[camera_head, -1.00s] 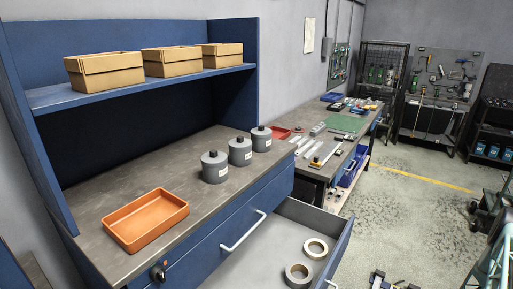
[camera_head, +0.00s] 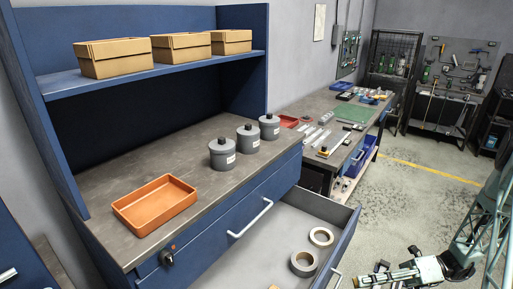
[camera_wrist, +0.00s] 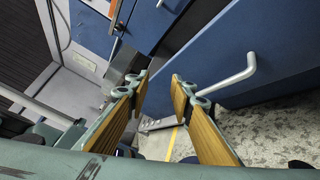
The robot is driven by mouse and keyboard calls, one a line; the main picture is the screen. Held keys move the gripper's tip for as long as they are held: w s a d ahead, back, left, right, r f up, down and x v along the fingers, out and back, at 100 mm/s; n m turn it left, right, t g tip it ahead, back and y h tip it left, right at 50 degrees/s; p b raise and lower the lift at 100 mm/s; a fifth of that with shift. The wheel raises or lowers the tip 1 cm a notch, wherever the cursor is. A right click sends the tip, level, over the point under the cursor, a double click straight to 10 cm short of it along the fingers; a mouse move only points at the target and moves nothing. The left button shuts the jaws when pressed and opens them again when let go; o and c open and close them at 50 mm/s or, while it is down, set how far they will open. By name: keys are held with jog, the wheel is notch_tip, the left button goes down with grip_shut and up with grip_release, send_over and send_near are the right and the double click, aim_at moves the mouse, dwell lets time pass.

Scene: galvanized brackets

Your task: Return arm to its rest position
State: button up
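My arm (camera_head: 455,262) shows at the lower right of the head view, reaching left over the floor beside the open drawer. My gripper (camera_wrist: 161,80) has two fingers with wooden-looking pads in the wrist view. The fingertips are apart with nothing between them, so it is open and empty. In that view a blue drawer front with a grey handle (camera_wrist: 238,76) lies beyond the fingers. I cannot tell the distance to it.
The open drawer (camera_head: 352,236) juts into the floor space and holds two tape rolls (camera_head: 304,262). The workbench (camera_head: 190,160) carries an orange tray (camera_head: 154,206) and three grey canisters (camera_head: 222,154). Boxes (camera_head: 115,57) stand on the shelf. Floor (camera_head: 405,205) is clear at the right.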

jog(key=s+a+r+n+g+h, duration=0.1)
jog(key=s+a+r+n+h, duration=0.4)
jog(key=r, duration=0.6)
jog(key=s+a+r+n+g+h, duration=0.1)
jog(key=s+a+r+n+h, duration=0.15)
jog(key=r+n, duration=0.65)
jog(key=s+a+r+n+g+h, duration=0.1)
jog(key=s+a+r+n+h, duration=0.3)
jog(key=r, duration=0.9)
jog(key=s+a+r+n+t+h, duration=0.2)
jog(key=s+r+n+t+h, duration=0.3)
jog(key=s+r+n, duration=0.6)
jog(key=shift+s+a+r+n+t, duration=0.3)
jog(key=shift+s+n+t, duration=0.2)
jog(key=shift+s+t, duration=0.9)
jog(key=shift+h, duration=0.25)
dwell(1.0)
